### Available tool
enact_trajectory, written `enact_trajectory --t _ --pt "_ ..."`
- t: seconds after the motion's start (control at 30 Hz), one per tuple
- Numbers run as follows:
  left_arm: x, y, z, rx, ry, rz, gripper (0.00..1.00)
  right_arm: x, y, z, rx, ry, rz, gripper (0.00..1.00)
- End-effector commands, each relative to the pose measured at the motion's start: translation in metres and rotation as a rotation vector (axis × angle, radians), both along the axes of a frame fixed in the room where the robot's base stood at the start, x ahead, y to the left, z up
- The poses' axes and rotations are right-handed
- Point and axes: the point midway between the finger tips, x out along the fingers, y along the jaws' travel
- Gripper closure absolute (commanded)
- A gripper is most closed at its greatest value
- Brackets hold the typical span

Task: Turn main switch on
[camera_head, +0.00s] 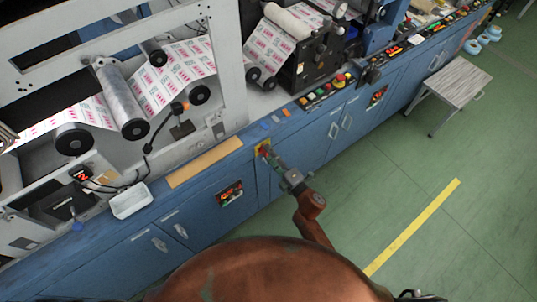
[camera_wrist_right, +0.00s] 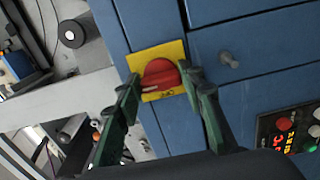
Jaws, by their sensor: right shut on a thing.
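The main switch is a red rotary knob (camera_wrist_right: 160,74) on a yellow plate (camera_wrist_right: 174,50), fixed to the blue cabinet front. In the head view the yellow plate (camera_head: 263,146) shows near the top of the cabinet, partly covered by my gripper. My right gripper (camera_head: 267,154) reaches it from the lower right. In the right wrist view its green fingers (camera_wrist_right: 163,80) are on either side of the red knob and shut on it. The knob's pointer mark is too small to read surely. My left gripper is not seen.
A panel with lit red digits and buttons (camera_wrist_right: 290,132) is on the cabinet to the right in the wrist view. Cabinet handles (camera_head: 334,130) stick out nearby. A white tray (camera_head: 130,201) sits on the ledge. A stool (camera_head: 458,80) stands on the open green floor.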

Motion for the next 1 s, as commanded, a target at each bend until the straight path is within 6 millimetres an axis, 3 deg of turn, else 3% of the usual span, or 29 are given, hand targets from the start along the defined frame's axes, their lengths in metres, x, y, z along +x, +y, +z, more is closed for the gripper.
enact_trajectory --t 0.13,0.17,0.4,0.77,1.0 --pt "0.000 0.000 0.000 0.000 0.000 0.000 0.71 -0.001 0.001 -0.002 0.001 0.004 0.002 0.88" --pt "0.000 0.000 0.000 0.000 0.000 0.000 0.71 -0.001 0.001 -0.002 0.001 0.004 0.002 0.62" --pt "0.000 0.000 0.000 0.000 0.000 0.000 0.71 -0.001 0.000 -0.001 0.000 0.002 0.001 0.46" --pt "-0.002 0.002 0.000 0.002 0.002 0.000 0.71 -0.006 -0.004 -0.002 -0.001 0.002 -0.001 0.46" --pt "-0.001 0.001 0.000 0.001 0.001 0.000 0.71 -0.041 -0.029 -0.002 -0.002 0.003 -0.001 0.46"
